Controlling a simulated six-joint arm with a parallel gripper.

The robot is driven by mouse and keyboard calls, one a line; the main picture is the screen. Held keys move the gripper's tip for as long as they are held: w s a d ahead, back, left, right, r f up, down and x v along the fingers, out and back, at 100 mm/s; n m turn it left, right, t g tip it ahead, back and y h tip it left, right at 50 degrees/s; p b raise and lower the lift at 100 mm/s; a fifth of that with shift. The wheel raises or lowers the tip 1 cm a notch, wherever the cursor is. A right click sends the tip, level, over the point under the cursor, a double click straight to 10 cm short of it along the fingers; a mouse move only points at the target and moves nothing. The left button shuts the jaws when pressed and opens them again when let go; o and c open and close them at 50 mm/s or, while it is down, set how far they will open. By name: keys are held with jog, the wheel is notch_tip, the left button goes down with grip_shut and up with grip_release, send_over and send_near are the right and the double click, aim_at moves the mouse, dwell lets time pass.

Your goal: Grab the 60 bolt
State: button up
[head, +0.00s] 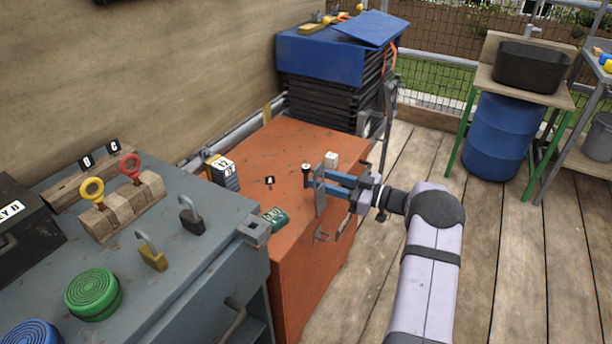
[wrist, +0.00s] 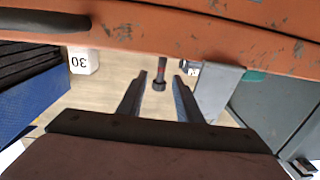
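My gripper (head: 314,178) is over the orange cabinet top in the head view, its blue fingers pointing left. In the wrist view my gripper (wrist: 160,76) is open, with a clear gap between the fingers. A small dark-headed piece (head: 306,168), apparently this bolt, is at the fingertips in the head view. No 60 mark is readable on either bolt.
On the orange cabinet (head: 258,152) are a white box (head: 331,158), which reads 30 in the wrist view (wrist: 84,61), a box marked 12 (head: 223,171) and a green box (head: 274,216) with unclear markings. A grey bench (head: 200,262) holds padlocks at the left.

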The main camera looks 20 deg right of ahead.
aim_at(306, 188)
jog(key=shift+a, duration=0.1)
jog(key=shift+b+x, duration=0.5)
jog(key=shift+x, duration=2)
jog(key=shift+f, duration=0.1)
grip_shut()
